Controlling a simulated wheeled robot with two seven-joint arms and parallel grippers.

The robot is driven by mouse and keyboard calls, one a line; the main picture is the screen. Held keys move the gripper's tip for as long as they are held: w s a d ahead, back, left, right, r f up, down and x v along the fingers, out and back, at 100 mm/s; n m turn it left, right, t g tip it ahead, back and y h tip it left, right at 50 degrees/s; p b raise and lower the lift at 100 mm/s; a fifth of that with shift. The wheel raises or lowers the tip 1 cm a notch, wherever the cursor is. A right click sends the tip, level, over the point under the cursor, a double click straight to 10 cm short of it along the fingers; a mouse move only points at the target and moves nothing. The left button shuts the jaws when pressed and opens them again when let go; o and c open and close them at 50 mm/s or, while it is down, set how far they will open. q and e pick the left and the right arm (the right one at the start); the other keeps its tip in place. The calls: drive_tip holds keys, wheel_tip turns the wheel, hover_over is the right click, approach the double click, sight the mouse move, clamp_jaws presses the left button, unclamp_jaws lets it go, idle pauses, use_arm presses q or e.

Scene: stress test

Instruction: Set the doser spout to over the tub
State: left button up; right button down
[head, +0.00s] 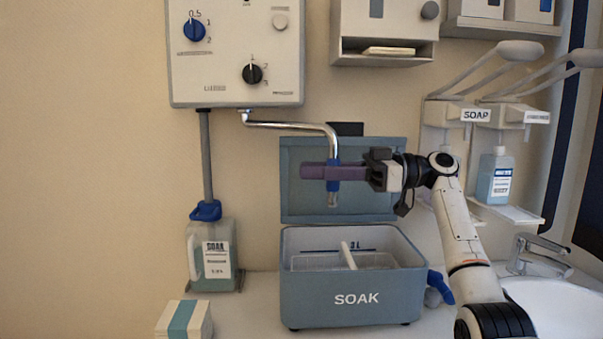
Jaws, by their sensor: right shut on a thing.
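The doser (236,60) is a white wall box with a blue knob and a black knob. Its chrome spout (290,126) comes out underneath, runs right and bends down, with a blue sleeve near its end. My right gripper (318,171) reaches in from the right, its purple fingers shut on the spout at the sleeve. The spout's tip (333,200) points down, above the tub in the picture and in front of its raised lid (300,205). The grey-blue SOAK tub (310,305) stands open on the counter, with a white-handled basket inside. My left gripper is not in view.
A SOAK canister (213,258) stands left of the tub under a grey hose. A small box (184,319) is at the front left. A blue drain valve (440,287), a tap (538,255) and a basin (560,308) lie right. Soap dispensers (478,112) hang at right.

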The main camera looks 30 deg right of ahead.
drive_tip(key=shift+s+d+f, duration=0.1)
drive_tip(key=shift+d, duration=0.2)
drive_tip(key=c, duration=1.8)
unclamp_jaws()
drive_tip(key=shift+s+d, duration=0.1)
drive_tip(key=shift+o, duration=1.2)
drive_tip(key=shift+s+d, duration=0.2)
drive_tip(key=b+v, duration=0.1)
drive_tip(key=v, duration=0.8)
drive_tip(key=shift+d, duration=0.25)
drive_tip(key=shift+s, duration=0.1)
